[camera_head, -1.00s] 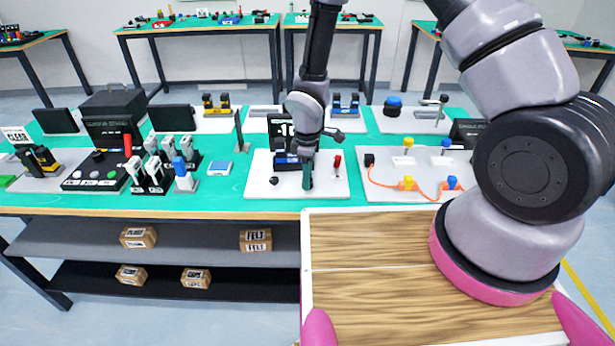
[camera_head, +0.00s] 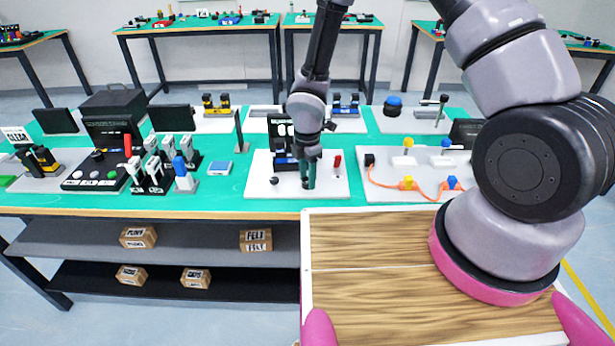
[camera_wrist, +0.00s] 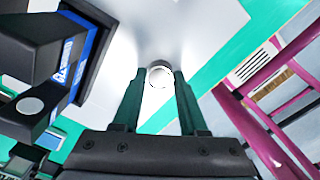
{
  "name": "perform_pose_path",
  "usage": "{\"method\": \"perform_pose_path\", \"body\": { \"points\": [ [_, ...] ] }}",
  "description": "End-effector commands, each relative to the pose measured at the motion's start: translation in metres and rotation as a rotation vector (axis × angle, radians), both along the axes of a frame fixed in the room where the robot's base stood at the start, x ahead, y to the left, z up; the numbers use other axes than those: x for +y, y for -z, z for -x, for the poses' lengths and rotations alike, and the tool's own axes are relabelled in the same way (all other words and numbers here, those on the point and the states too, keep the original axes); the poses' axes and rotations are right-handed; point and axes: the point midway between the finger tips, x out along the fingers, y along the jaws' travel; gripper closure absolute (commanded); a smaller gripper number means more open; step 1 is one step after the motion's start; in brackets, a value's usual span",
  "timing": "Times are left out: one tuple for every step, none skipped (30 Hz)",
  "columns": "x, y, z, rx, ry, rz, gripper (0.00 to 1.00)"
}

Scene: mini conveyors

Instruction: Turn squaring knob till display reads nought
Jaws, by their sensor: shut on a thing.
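The squaring knob (camera_wrist: 160,74), round and pale-topped, stands between my gripper's two green fingers in the wrist view. My gripper (camera_wrist: 159,95) is shut on it; in the head view my gripper (camera_head: 308,180) points down onto the white board (camera_head: 334,186), and the fingers hide the knob there. The black display (camera_head: 281,128) stands behind, with white characters partly covered by my wrist; I cannot read the whole number. The black device with a blue labelled strip (camera_wrist: 78,65) is beside the fingers in the wrist view.
A red-topped switch (camera_head: 337,161) and a small black knob (camera_head: 274,181) share the board. To the right is a board with an orange cable (camera_head: 384,184); to the left, several upright levers (camera_head: 168,165). A wooden-topped surface (camera_head: 380,240) is in front.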

Motion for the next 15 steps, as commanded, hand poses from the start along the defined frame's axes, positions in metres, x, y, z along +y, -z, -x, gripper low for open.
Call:
{"method": "perform_pose_path", "body": {
  "points": [
    [0.0007, -0.0009, -0.0015, -0.003, -0.01, -0.002, 1.0],
    [0.0007, -0.0009, -0.0015, -0.003, -0.015, -0.002, 1.0],
    [0.0007, -0.0009, -0.0015, -0.003, -0.021, -0.002, 1.0],
    [0.0007, -0.0009, -0.0015, -0.003, -0.025, -0.002, 1.0],
    [0.0007, -0.0009, -0.0015, -0.003, -0.027, -0.002, 1.0],
    [0.0007, -0.0009, -0.0015, -0.003, -0.03, -0.002, 1.0],
    [0.0007, -0.0009, -0.0016, -0.003, -0.031, -0.002, 1.0],
    [0.0007, -0.0009, -0.0016, -0.003, -0.032, -0.002, 1.0],
    [0.0007, -0.0009, -0.0016, -0.003, -0.032, -0.002, 1.0],
    [0.0008, -0.0009, -0.0015, -0.003, -0.033, -0.002, 1.0],
    [0.0008, -0.0009, -0.0015, -0.003, -0.033, -0.002, 1.0],
    [0.0008, -0.0009, -0.0015, -0.003, -0.032, -0.002, 1.0],
    [0.0008, -0.0009, -0.0015, -0.003, -0.032, -0.002, 1.0],
    [0.0008, -0.0009, -0.0015, -0.003, -0.032, -0.002, 1.0],
    [0.0008, -0.0009, -0.0015, -0.003, -0.032, -0.002, 1.0]
  ]
}}
